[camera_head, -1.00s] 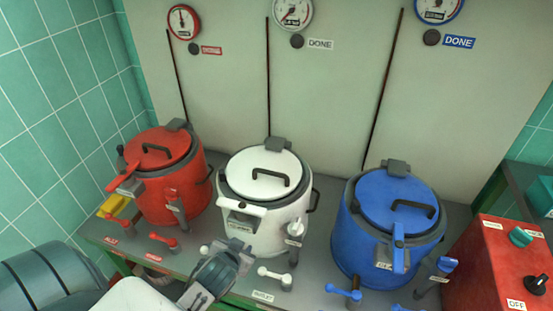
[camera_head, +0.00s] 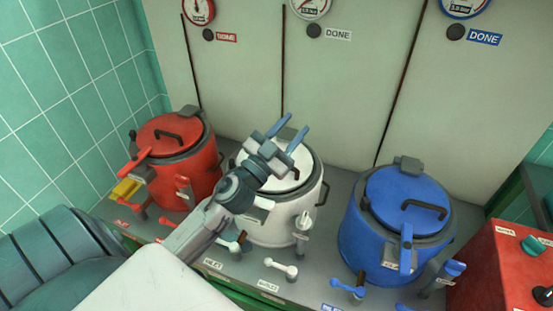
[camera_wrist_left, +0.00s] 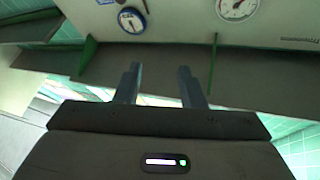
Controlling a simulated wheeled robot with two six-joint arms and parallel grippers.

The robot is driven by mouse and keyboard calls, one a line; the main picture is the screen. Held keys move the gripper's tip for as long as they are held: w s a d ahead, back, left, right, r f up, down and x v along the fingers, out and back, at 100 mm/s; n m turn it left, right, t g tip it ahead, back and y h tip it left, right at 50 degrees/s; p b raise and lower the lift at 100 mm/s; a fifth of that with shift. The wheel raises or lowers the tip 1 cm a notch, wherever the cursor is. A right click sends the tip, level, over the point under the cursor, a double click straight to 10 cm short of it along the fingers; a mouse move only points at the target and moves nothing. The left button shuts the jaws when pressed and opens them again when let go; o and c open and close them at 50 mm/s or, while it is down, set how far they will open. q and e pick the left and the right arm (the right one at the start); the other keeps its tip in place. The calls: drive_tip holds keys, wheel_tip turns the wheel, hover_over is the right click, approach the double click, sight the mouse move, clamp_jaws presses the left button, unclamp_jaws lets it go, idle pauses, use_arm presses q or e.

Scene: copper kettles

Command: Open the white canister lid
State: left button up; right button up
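The white canister (camera_head: 272,221) stands on the bench between the red and blue ones. Its white lid (camera_head: 308,174) looks down, but my left arm hides much of it and its handle. My left gripper (camera_head: 293,129) is in front of the lid in the head view, its two blue-grey fingers spread apart with nothing between them. In the left wrist view the fingers (camera_wrist_left: 160,85) are also apart and empty. I cannot tell how far above the lid the gripper is. My right gripper is in neither view.
The red canister (camera_head: 207,168) stands left and the blue canister (camera_head: 352,229) right. Several small valve levers line the front edge, including a white lever (camera_head: 281,267). A red control box (camera_head: 500,275) stands at right. Gauges hang on the wall panel (camera_head: 345,90) behind.

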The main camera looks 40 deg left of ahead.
use_arm(q)
drive_tip(key=w+d+f+m+g+h, duration=0.15)
drive_tip(key=d+m+g+h, duration=0.45)
drive_tip(key=m+g+h, duration=0.7)
drive_tip(key=a+f+n+g+y, duration=0.2)
drive_tip(key=a+f+g+y, duration=0.1)
drive_tip(key=a+y, duration=0.5)
drive_tip(key=a+f+n+g+y, duration=0.1)
drive_tip(key=a+f+g+y, duration=0.3)
drive_tip(key=a, duration=0.5)
drive_tip(key=shift+t+y, duration=0.5)
drive_tip(key=shift+y, duration=0.1)
drive_tip(key=p+x, duration=0.1)
drive_tip(key=x, duration=0.2)
drive_tip(key=p+x, duration=0.1)
drive_tip(key=x, duration=0.2)
drive_tip(key=p+x, duration=0.1)
drive_tip(key=x, duration=0.3)
drive_tip(key=shift+w+d, duration=0.15)
drive_tip(key=shift+w, duration=0.15)
clamp_jaws()
